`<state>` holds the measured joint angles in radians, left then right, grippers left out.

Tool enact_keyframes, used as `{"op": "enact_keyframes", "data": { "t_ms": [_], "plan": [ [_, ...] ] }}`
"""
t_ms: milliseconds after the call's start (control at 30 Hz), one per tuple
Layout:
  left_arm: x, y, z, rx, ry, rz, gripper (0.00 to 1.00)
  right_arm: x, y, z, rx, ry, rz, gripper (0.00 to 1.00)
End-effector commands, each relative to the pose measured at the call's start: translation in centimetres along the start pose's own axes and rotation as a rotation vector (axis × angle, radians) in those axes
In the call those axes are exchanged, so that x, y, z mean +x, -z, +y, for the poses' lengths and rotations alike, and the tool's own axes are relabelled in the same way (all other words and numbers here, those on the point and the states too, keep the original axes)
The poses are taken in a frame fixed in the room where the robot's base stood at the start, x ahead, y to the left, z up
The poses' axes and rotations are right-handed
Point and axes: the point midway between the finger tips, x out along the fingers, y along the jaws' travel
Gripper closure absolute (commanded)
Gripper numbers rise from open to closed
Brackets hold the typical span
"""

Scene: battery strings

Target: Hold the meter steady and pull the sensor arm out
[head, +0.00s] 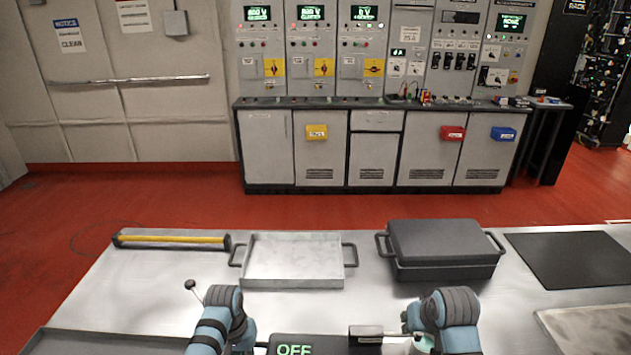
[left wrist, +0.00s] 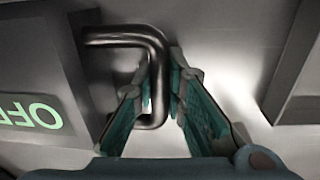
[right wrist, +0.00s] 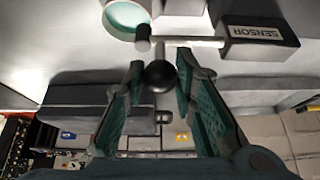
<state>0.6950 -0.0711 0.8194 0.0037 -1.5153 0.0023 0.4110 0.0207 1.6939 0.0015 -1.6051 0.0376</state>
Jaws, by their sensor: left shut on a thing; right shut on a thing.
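The meter (head: 310,346) is a dark box with a green OFF display at the bottom edge of the head view. It also shows at the left of the left wrist view (left wrist: 35,85). My left gripper (left wrist: 163,85) is shut on its black bent handle (left wrist: 125,38). The sensor arm is a thin metal rod (right wrist: 195,42) running from a dark block labelled SENSOR (right wrist: 262,30) in the right wrist view. My right gripper (right wrist: 160,72) is shut on the dark ball knob (right wrist: 160,78) by the rod. In the head view my right gripper (head: 410,322) partly covers the sensor arm.
A pale green round piece (right wrist: 126,17) sits beside the rod. On the table stand a white tray (head: 294,283), a lidded dark case (head: 444,268), a yellow-striped bar (head: 170,240) and a black mat (head: 572,260). A ball-topped rod (head: 191,286) rises by my left gripper.

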Motion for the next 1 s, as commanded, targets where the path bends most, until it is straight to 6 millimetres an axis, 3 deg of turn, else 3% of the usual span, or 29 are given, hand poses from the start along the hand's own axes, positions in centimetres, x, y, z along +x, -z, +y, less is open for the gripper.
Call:
{"op": "enact_keyframes", "data": {
  "t_ms": [1000],
  "plan": [
    [0.1, -0.1, -0.2, -0.001, 0.004, -0.002, 1.00, 0.0, 0.0, 1.7, 0.000, -0.003, 0.000, 1.00]
  ]
}}
